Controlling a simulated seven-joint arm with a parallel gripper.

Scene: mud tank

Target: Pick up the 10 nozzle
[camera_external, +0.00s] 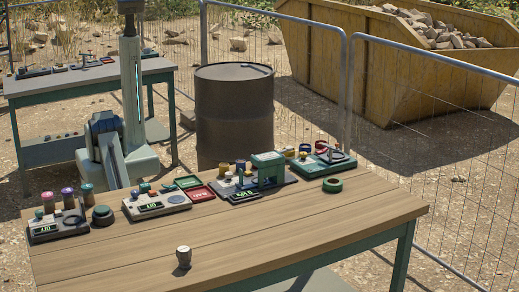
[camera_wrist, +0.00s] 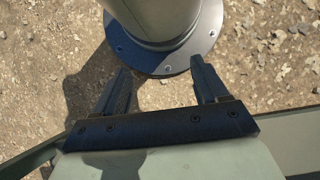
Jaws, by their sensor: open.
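No label reading 10 is legible, so I cannot tell for sure which thing is the 10 nozzle. A small grey cup-shaped piece (camera_external: 183,257) stands upright, alone, near the front of the wooden table. Small knobs with pink (camera_external: 47,197), purple (camera_external: 67,194) and teal (camera_external: 87,189) tops stand on the left device. My gripper (camera_wrist: 158,80) is open and empty in the wrist view, its two dark fingers apart over gravel ground and my own round base. None of the table's small pieces shows in the wrist view. In the external view I cannot make out the fingers.
The wooden table (camera_external: 250,235) has several devices along its back edge, red (camera_external: 200,194) and green (camera_external: 187,182) trays, and a green ring (camera_external: 333,185). Its front is mostly bare. A dark barrel (camera_external: 234,115), wire fence and yellow skip (camera_external: 400,65) stand behind. Another table (camera_external: 60,88) stands back left.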

